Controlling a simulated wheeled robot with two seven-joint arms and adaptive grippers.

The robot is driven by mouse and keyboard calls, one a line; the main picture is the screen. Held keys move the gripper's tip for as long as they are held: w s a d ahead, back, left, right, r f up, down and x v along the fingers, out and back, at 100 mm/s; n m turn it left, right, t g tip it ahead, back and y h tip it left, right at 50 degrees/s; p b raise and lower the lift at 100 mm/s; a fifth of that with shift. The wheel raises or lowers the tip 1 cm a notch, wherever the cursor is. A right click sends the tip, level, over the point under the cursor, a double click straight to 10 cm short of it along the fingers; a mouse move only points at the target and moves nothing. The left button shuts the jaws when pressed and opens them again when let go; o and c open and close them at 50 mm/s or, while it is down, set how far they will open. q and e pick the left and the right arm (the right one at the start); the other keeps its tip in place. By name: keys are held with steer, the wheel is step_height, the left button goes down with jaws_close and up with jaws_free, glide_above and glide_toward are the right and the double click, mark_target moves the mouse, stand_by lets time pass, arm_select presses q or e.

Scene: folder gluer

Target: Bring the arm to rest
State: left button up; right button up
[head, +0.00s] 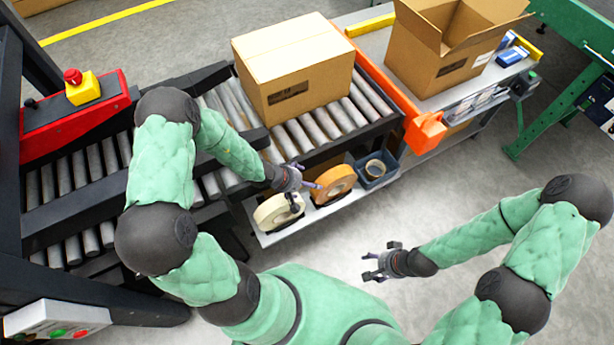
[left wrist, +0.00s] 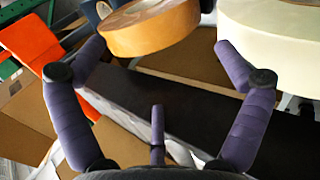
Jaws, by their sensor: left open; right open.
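My left arm comes in from the left in the head view and reaches across the front of the roller conveyor. Its gripper (head: 299,183) is over the low shelf with tape rolls. In the left wrist view my left gripper (left wrist: 160,60) has its purple fingers spread, with nothing between them. My right gripper (head: 372,266) is held over the bare floor at the lower middle of the head view. Its fingers are apart and empty.
A closed carton (head: 295,70) sits on the roller conveyor (head: 340,118). An open carton (head: 440,50) stands on the bench behind. Floor around my right gripper is clear.

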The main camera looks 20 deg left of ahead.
arm_select(q)
steer(key=shift+s, duration=0.1)
steer(key=s+d+r+m+g+p, duration=0.1)
steer(key=s+d+m+g+p, duration=0.4)
steer(key=s+d+m, duration=0.5)
steer(key=shift+s+d+r+p, duration=0.25)
steer(key=shift+s+d+p, duration=0.35)
steer(key=shift+s+p, duration=1.15)
steer(key=shift+s+b, duration=0.45)
steer(key=shift+b, duration=0.1)
